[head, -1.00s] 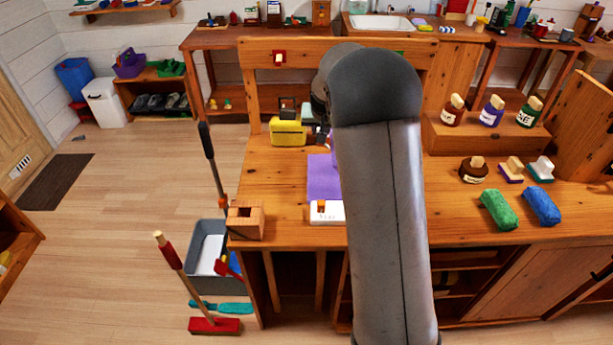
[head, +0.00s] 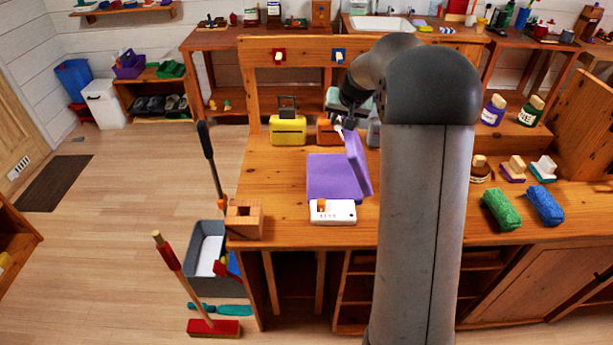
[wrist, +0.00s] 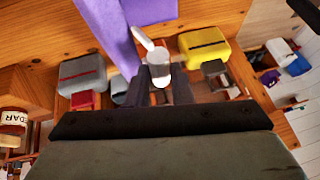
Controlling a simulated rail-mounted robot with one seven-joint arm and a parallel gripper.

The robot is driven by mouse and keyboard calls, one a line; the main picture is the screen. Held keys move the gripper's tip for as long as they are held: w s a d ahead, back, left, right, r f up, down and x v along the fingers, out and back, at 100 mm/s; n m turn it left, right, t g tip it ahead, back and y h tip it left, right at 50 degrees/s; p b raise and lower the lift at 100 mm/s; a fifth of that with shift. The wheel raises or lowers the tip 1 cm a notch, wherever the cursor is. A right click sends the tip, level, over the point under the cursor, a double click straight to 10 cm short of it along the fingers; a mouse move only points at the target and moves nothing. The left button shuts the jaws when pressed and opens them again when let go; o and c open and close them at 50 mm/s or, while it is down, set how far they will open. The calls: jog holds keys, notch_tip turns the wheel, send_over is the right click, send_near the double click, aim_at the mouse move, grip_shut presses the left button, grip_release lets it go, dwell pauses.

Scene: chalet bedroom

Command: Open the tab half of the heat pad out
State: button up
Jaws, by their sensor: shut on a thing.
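The purple heat pad (head: 332,178) lies on the wooden bench, with its right half (head: 357,163) raised steeply on edge. It also shows at the top of the wrist view (wrist: 108,32). A white tab (wrist: 144,38) sticks out from the pad's raised half toward my gripper. My gripper (wrist: 159,78) is shut on the tab, with a pale piece between the fingers. In the head view my gripper (head: 350,122) is at the raised half's far upper edge, partly hidden by my arm. A white control box with an orange switch (head: 333,211) lies at the pad's near edge.
A yellow box (head: 288,130) stands behind the pad, with a grey one (wrist: 83,73) across from it in the wrist view. A wooden block (head: 245,220) sits at the bench's left corner. Green (head: 501,209) and blue (head: 545,206) rolls lie far right. My arm hides the bench right of the pad.

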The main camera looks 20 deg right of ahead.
aim_at(351, 134)
jog(key=shift+r, duration=0.1)
jog(key=d, duration=0.1)
jog(key=d+b, duration=0.1)
jog(key=s+d, duration=0.1)
jog(key=shift+d+r+y+b, duration=0.15)
jog(key=shift+r+y+b, duration=0.2)
jog(key=shift+r+y, duration=0.05)
jog(key=shift+d+r, duration=0.2)
jog(key=shift+m+t+y, duration=0.3)
jog(key=shift+y, duration=0.3)
jog(key=d, duration=0.1)
jog(key=d+b, duration=0.1)
jog(key=s+d, duration=0.1)
jog(key=d, duration=0.1)
jog(key=shift+r, duration=0.3)
jog(key=shift+d, duration=0.15)
